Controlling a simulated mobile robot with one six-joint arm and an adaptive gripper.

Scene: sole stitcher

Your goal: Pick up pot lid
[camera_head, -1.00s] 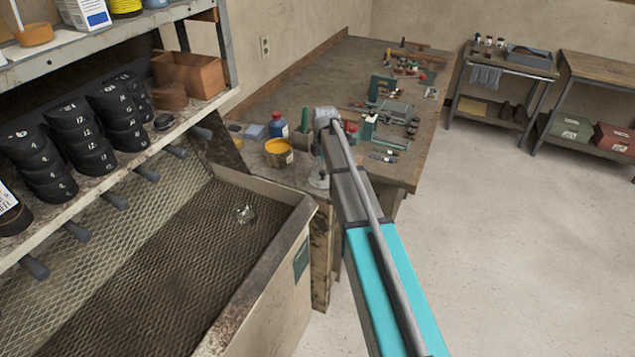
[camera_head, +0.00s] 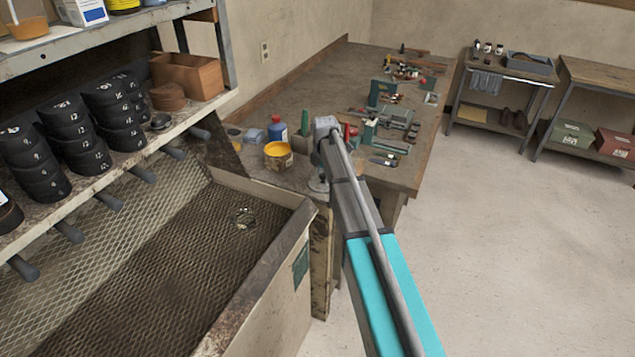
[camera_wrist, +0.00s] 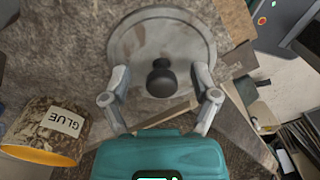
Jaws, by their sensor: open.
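The pot lid (camera_wrist: 190,40) is a round, worn grey disc with a dark knob (camera_wrist: 161,78) at its middle. In the wrist view it lies on the brown bench top, between and beyond my fingertips. My gripper (camera_wrist: 161,97) is open, with one finger on each side of the knob and nothing held. I cannot tell whether the fingers touch the lid. In the head view, my arm hides most of the gripper and lid; only a grey rim of the lid (camera_head: 317,184) shows near the bench corner.
A glue pot (camera_wrist: 48,128) with a yellow rim stands close left of the lid; the head view also shows it (camera_head: 278,156). A blue bottle (camera_head: 278,128) and tools crowd the bench (camera_head: 300,75). A mesh-floored bin (camera_head: 262,262) lies left. Open floor (camera_head: 500,230) is right.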

